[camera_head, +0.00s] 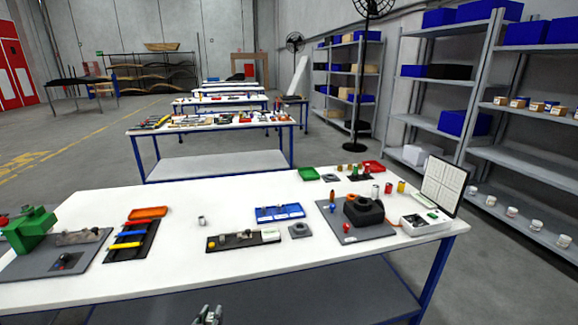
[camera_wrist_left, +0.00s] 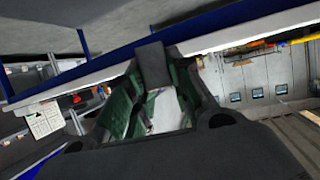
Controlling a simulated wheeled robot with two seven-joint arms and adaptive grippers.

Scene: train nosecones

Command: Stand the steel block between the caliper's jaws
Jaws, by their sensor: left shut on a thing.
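My left gripper (camera_head: 208,315) shows at the bottom edge of the head view, in front of the table's near edge and well short of the things on it. In the left wrist view the left gripper (camera_wrist_left: 160,105) is shut on a pale grey piece (camera_wrist_left: 167,110), which looks like the steel block; its ends are partly hidden by the fingers. What looks like the caliper lies on a dark board (camera_head: 215,246) in the middle of the table; its jaws are too small to make out. My right gripper is not in view.
A small grey cylinder (camera_head: 201,221) stands behind the dark board. A blue tray (camera_head: 280,213) and a grey block with a hole (camera_head: 300,230) are to the right. A green fixture (camera_head: 30,230) is far left. The white table's (camera_head: 180,280) front strip is clear.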

